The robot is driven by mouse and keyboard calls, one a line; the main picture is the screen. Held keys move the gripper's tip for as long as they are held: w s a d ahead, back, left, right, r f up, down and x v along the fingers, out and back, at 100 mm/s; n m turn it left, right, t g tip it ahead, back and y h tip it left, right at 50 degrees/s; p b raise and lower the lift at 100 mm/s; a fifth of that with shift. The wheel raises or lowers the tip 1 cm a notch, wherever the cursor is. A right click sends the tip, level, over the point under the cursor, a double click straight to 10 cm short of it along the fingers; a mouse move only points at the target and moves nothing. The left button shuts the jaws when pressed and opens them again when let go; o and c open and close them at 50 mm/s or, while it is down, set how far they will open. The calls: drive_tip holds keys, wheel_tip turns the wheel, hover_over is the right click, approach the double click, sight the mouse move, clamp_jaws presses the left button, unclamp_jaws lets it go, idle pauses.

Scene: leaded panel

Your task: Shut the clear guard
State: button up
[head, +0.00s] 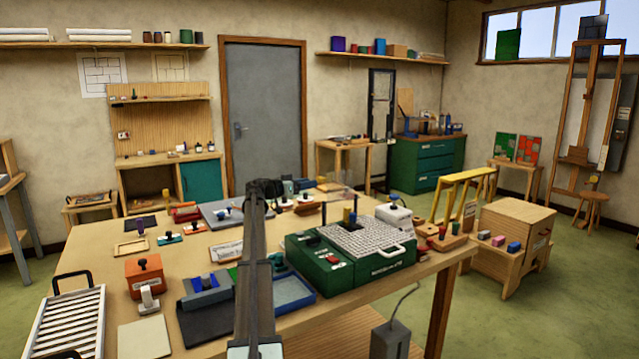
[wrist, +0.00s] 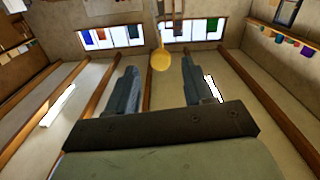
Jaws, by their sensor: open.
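The green machine (head: 330,268) with a pale grid top (head: 368,240) stands at the front right of the workbench, with a red button and a white handle on its front. A faint see-through panel (head: 343,191) shows above its back edge, near two dark upright posts; it looks like the clear guard, raised, but its outline is hard to make out. My gripper (head: 264,188) is up above the bench, left of the machine and apart from it. In the wrist view my gripper (wrist: 158,88) has its two fingers spread, with nothing between them.
The workbench (head: 95,245) holds a blue tray (head: 292,292), an orange box (head: 146,279), a white slatted rack (head: 73,322) and several small tools. A white device (head: 394,216) sits right behind the machine. The wrist view faces walls, windows and a yellow hanging object (wrist: 161,61).

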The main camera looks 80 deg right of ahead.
sight(320, 181)
drive_tip(key=shift+x, duration=2.9)
clamp_jaws()
